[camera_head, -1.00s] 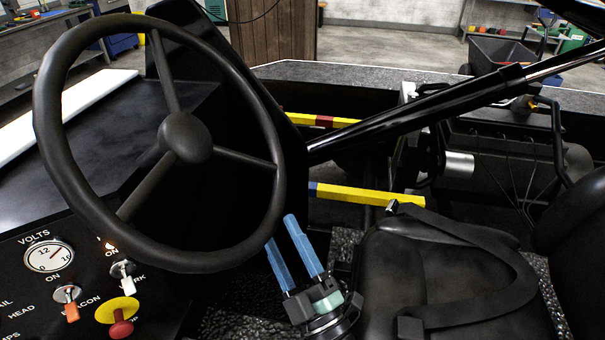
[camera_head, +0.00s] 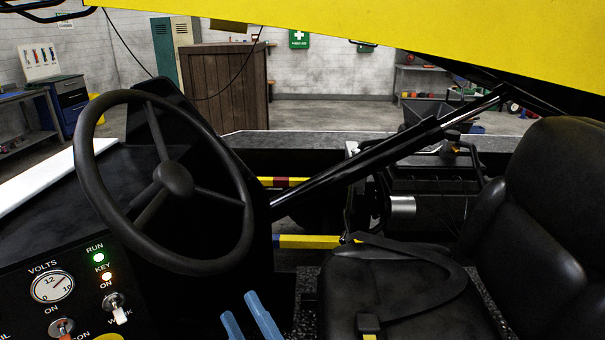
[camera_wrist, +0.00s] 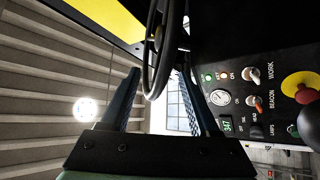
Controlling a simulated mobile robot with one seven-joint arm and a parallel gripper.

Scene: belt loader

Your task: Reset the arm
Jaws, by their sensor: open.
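My gripper (camera_head: 250,318) shows at the bottom edge of the head view, with its two blue fingers pointing up and apart. Nothing is between them. It is below the black steering wheel (camera_head: 174,178) and left of the seat. In the wrist view my gripper (camera_wrist: 165,95) also shows open and empty, its fingers pointing toward the steering wheel (camera_wrist: 163,50). The control panel (camera_wrist: 240,75) with its gauge, switches and red knob on a yellow disc lies to the right there. The rest of my arm is out of the head view.
A black seat (camera_head: 390,295) with a belt stands at the right. A black cylinder strut (camera_head: 360,165) slants across the middle. A yellow panel (camera_head: 400,25) hangs across the top. The panel's RUN light (camera_head: 99,258) glows green.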

